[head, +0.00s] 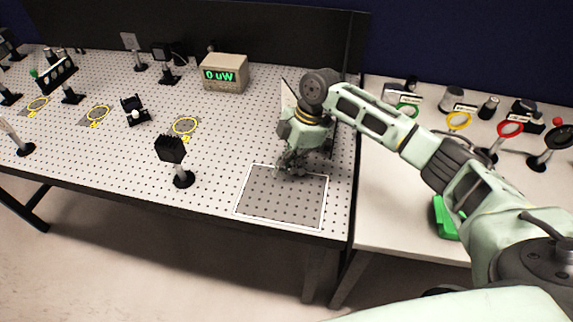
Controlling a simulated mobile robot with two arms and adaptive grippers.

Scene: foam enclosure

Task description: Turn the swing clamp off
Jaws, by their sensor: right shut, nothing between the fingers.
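My right gripper (292,164) points down over the right part of the perforated optical table (225,120), just above the back edge of a white-outlined dark square (285,196). Its fingers are small and dark here; they are shut with nothing held. I cannot pick out the swing clamp with certainty; the gripper and wrist hide part of the table around them. A pale upright panel (289,98) stands partly hidden behind the wrist. My left gripper is not in view.
A power meter (225,74) reading "0 uW" stands at the back. A black block on a post (170,149) stands left of the square. Several optics mounts stand farther left, with yellow-ringed patches (185,126). A side bench (385,205) at right holds coloured ring holders (458,121) and a green object (445,219).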

